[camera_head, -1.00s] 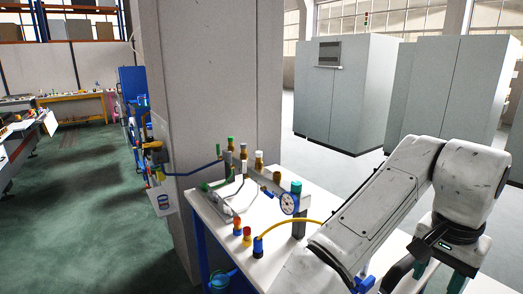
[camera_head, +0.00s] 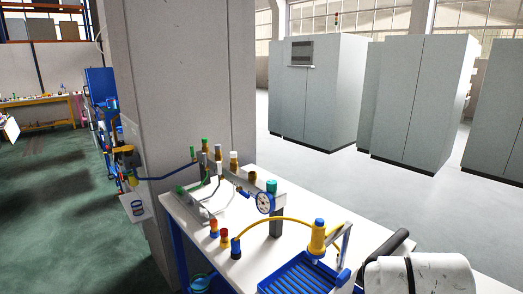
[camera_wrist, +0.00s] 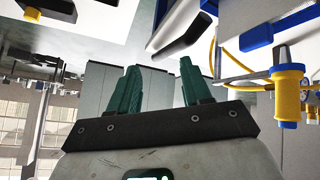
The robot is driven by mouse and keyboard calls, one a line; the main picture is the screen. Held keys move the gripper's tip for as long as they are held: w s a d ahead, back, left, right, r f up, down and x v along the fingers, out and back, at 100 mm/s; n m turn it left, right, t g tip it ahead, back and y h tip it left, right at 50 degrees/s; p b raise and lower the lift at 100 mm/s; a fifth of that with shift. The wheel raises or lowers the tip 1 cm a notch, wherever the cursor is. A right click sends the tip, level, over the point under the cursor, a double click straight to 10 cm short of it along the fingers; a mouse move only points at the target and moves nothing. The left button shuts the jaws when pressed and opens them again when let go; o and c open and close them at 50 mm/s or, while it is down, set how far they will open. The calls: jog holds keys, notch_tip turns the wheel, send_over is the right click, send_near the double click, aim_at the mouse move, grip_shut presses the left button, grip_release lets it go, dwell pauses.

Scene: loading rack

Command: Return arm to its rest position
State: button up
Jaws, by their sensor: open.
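My gripper (camera_wrist: 160,85) shows in the wrist view with its two green fingers spread apart and nothing between them. It is open and touches nothing that I can see. In the head view the gripper is out of sight; only a white rounded part of my arm (camera_head: 420,275) shows at the bottom right. The rest of the arm is outside that view.
A white workbench (camera_head: 240,215) bears a pipe fitting with a gauge (camera_head: 265,203), a blue ribbed tray (camera_head: 300,276) and a yellow-and-blue hose tool (camera_head: 318,238). A dark bar (camera_head: 385,255) sits beside my arm. A grey pillar stands left; grey cabinets (camera_head: 315,95) stand behind open floor.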

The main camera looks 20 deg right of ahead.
jog(key=s+a+f+n+y, duration=0.3)
jog(key=s+a+f, duration=0.2)
jog(key=a+f, duration=0.35)
jog(key=s+a+f+n+y, duration=0.35)
jog(key=s+a+f, duration=0.25)
jog(key=a+f, duration=0.25)
jog(key=s+f+g+b, duration=0.2)
jog(key=s+f+b, duration=0.3)
jog(key=f, duration=0.3)
jog(key=s+f+g+b, duration=0.2)
jog(key=s+f+b, duration=0.3)
jog(key=f, duration=0.3)
jog(key=shift+d, duration=0.4)
jog(key=shift+r+m, duration=0.1)
jog(key=shift+m, duration=0.15)
jog(key=shift+c, duration=0.5)
